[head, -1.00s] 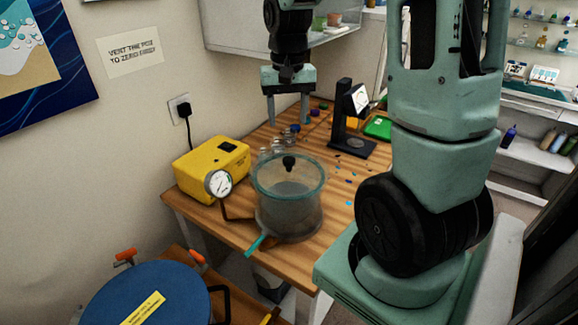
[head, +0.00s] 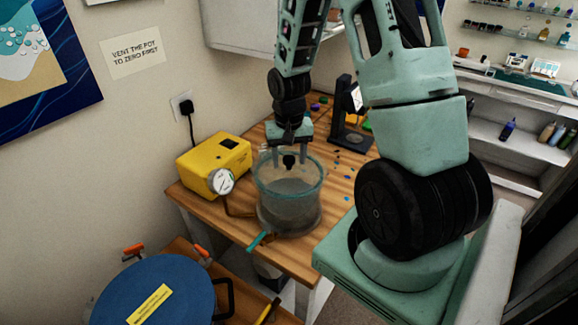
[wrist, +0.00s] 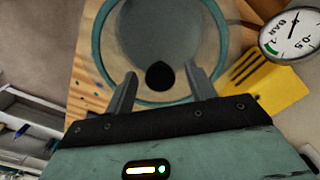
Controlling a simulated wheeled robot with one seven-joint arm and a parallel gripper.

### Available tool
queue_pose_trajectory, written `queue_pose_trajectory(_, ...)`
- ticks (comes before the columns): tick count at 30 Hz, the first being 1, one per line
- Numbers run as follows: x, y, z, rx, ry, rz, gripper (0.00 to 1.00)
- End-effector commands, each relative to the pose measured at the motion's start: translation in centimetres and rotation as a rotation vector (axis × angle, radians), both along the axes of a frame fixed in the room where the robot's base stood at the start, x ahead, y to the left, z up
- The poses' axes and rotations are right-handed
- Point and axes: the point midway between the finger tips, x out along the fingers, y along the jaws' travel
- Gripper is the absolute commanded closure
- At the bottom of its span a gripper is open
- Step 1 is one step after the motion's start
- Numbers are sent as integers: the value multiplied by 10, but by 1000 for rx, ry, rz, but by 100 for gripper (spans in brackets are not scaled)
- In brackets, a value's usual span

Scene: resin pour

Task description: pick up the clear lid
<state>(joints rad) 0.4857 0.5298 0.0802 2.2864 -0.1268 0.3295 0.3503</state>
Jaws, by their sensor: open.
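The clear lid (head: 291,185) has a teal rim and a black knob (head: 289,161). It lies on top of the grey cylindrical pot (head: 290,212) on the wooden table. My gripper (head: 289,158) is over the lid, its fingers pointing down on either side of the knob. In the wrist view the knob (wrist: 160,75) shows between the two spread fingers of my gripper (wrist: 163,82), with a gap on each side. The lid (wrist: 103,60) also shows there. I cannot tell how far the fingertips are above the lid's surface.
A yellow pump (head: 214,164) and a round gauge (head: 222,181) stand left of the pot. A teal-handled valve (head: 259,240) sticks out in front. A black stand (head: 347,120) is behind right. A blue-lidded pot (head: 150,297) stands at lower left.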

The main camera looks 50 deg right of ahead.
Motion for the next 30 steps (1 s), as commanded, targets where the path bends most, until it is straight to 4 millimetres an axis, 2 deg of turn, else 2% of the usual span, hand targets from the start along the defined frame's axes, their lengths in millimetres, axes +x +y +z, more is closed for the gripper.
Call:
queue_pose_trajectory(10, 0, 0, -8, -1, -1, 0, 45)
queue_pose_trajectory(11, 0, 0, -7, -1, -1, 0, 50)
queue_pose_trajectory(16, 0, 0, -7, -1, -1, 0, 98)
queue_pose_trajectory(17, 0, 0, -7, -1, -1, 0, 100)
queue_pose_trajectory(30, 1, 0, 1, -2, -2, 0, 100)
